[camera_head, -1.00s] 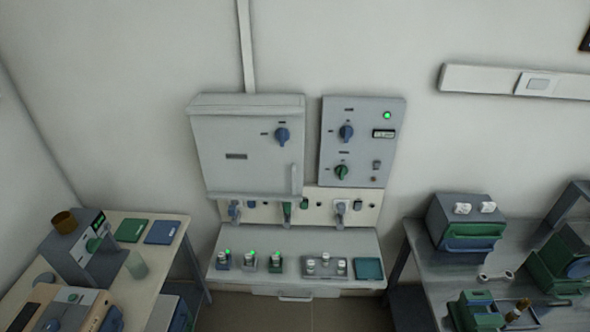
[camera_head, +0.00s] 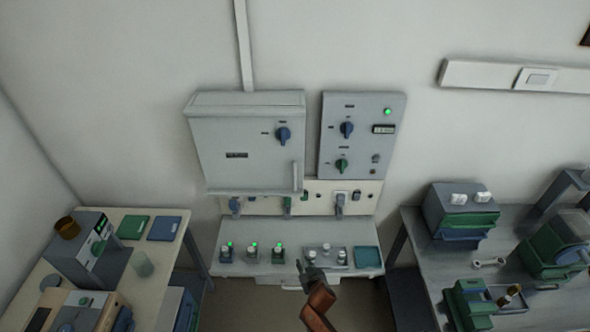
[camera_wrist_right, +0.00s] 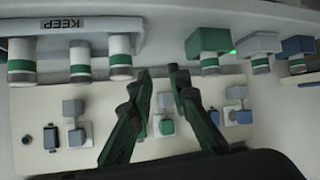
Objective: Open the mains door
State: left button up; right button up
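The mains door is the front of the grey wall cabinet (camera_head: 246,160), which is closed. It has a blue rotary knob (camera_head: 283,135) at upper right and a vertical handle (camera_head: 294,177) near its lower right edge. My right gripper (camera_head: 306,268) is in front of the shelf, below and apart from the handle. In the right wrist view the right gripper (camera_wrist_right: 160,76) has its two dark green fingers apart with nothing held between them. My left gripper is not in view.
A control panel (camera_head: 362,138) hangs right of the cabinet. Below are a socket strip (camera_head: 322,198) with plugs and a shelf (camera_head: 230,268) holding small units, a tray (camera_head: 312,250) and a teal pad (camera_head: 367,256). Tables flank both sides.

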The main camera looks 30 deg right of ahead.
jog(key=w+d+r+m+t+h+p, duration=0.1)
jog(key=w+r+t, duration=0.15)
jog(key=r, duration=0.75)
jog(key=w+d+r+t+p, duration=0.1)
jog(key=w+r, duration=0.3)
jog(key=r, duration=0.5)
jog(key=m+t+h+p, duration=0.1)
jog(key=m+t+h, duration=0.1)
send_near(295, 177)
jog(key=x, duration=1)
jog(key=shift+w+d+r, duration=0.1)
jog(key=shift+w+d, duration=0.05)
jog(key=shift+w, duration=0.2)
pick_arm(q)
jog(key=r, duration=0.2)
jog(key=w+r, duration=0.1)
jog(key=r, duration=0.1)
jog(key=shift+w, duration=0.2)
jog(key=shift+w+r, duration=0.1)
pick_arm(e)
grip_shut()
